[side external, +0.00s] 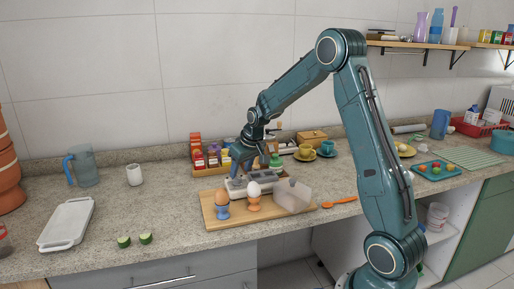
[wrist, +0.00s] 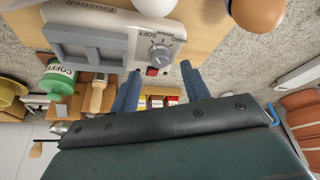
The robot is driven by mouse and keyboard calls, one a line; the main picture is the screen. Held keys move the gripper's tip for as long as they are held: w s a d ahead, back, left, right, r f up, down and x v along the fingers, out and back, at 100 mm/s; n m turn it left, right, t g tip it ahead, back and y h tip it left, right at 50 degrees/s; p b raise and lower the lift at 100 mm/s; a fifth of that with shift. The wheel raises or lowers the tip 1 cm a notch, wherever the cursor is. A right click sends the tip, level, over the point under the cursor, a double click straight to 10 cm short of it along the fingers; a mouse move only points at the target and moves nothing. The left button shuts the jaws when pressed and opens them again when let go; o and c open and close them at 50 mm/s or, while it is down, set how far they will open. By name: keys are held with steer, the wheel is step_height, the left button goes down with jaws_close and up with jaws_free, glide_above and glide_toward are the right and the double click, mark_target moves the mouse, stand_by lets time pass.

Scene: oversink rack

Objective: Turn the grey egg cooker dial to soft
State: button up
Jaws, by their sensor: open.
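The grey egg cooker (side external: 238,187) stands on a wooden board (side external: 214,222); it also shows in the wrist view (wrist: 93,17). Its round grey dial (wrist: 160,54) sits on the front panel beside the printed words HARD, MEDIUM and SOFT. I cannot tell surely which word the dial points to. A red switch (wrist: 152,72) is next to the dial. My gripper (wrist: 160,68) is open and empty, with its blue fingertips apart on either side of the dial and switch area. In the side view my gripper (side external: 240,166) is above the cooker and hides part of it; the dial is not visible there.
A brown egg in a blue cup (side external: 222,211) and a white egg in an orange cup (side external: 254,203) stand in front of the cooker. A clear lid (side external: 292,196) is to its right.

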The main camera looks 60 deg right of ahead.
steer(key=v, duration=1)
steer(key=s+a+r+n, duration=0.1)
steer(key=s+a+r, duration=0.2)
steer(key=s+a, duration=0.3)
steer(key=s+a+r+n, duration=0.1)
steer(key=s+a+r, duration=0.25)
steer(key=a, duration=0.45)
steer(key=s+a+f, duration=0.1)
steer(key=s+a, duration=0.2)
steer(key=s, duration=0.4)
steer(key=s+a+f+n+t+y, duration=0.1)
steer(key=s+a, duration=0.3)
steer(key=s, duration=0.3)
steer(key=shift+s+a+f, duration=0.25)
steer(key=shift+a, duration=0.05)
